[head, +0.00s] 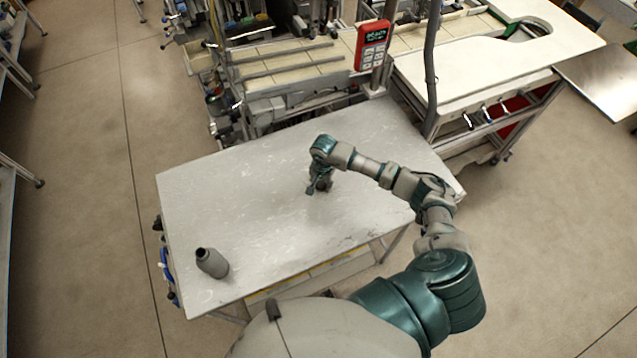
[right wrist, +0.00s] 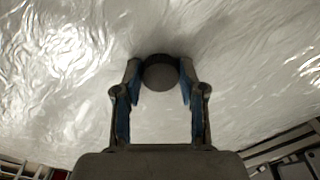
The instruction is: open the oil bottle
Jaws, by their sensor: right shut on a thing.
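The grey oil bottle (head: 213,264) stands at the front left of the table, its narrow, darker neck at the top. My right gripper (head: 318,188) is low over the middle of the table, well to the right of the bottle and apart from it. In the right wrist view my gripper (right wrist: 160,80) is shut on a dark round piece (right wrist: 160,72) that looks like a bottle cap. I cannot tell whether this piece touches the table. My left gripper is not in view.
The pale table (head: 255,185) is otherwise bare, with free room around the gripper and bottle. Behind it stands a workbench with machinery and a red handheld device (head: 372,45) on a stand. A white-topped bench (head: 465,70) is at the back right.

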